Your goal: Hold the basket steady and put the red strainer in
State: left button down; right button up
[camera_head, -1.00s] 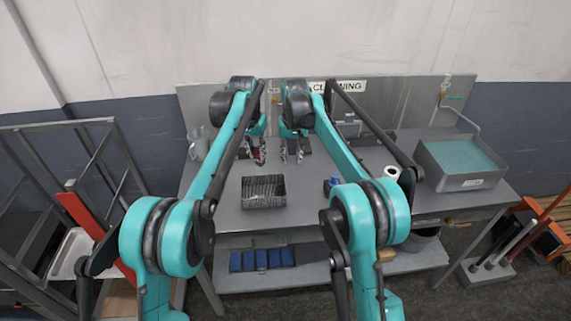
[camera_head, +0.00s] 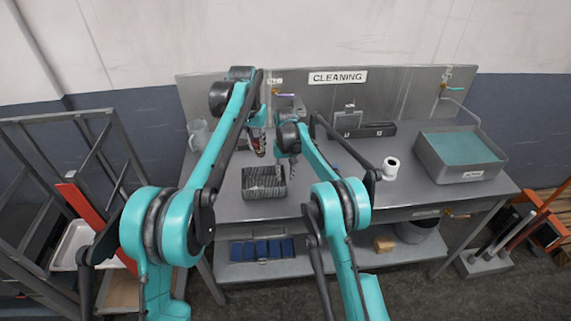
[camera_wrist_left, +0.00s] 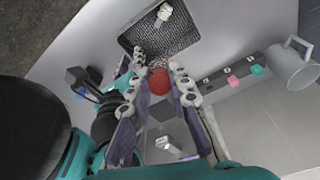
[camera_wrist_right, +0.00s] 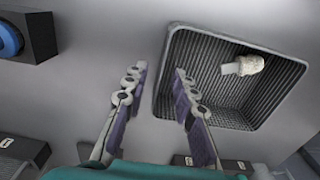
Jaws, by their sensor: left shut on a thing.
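The basket (camera_head: 248,190) is a dark ribbed tray on the table; its rim also shows in the left wrist view (camera_wrist_left: 124,40). A small white item (camera_wrist_right: 243,66) lies inside it. The red strainer (camera_wrist_left: 159,82) shows between the fingers of my left gripper (camera_wrist_left: 158,88), which is shut on it above the table, behind the basket. In the head view my left gripper (camera_head: 259,150) partly hides the strainer. Contact with the wall cannot be told.
A grey jug (camera_head: 198,135) stands at the back left. A rack with coloured tabs (camera_wrist_left: 230,80) lies near it. A white roll (camera_head: 391,168) and a grey bin (camera_head: 460,178) stand on the right. The front right of the table is clear.

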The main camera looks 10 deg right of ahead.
jog(key=shift+f, duration=1.3)
grip_shut()
pick_arm(q)
jog(key=w+f, duration=0.2)
jog(key=f, duration=0.1)
jog(key=w+f, duration=0.1)
jog(key=f, duration=0.1)
jog(key=shift+w+d, duration=0.25)
jog(key=shift+w, duration=0.05)
jog(key=shift+f, duration=2.25)
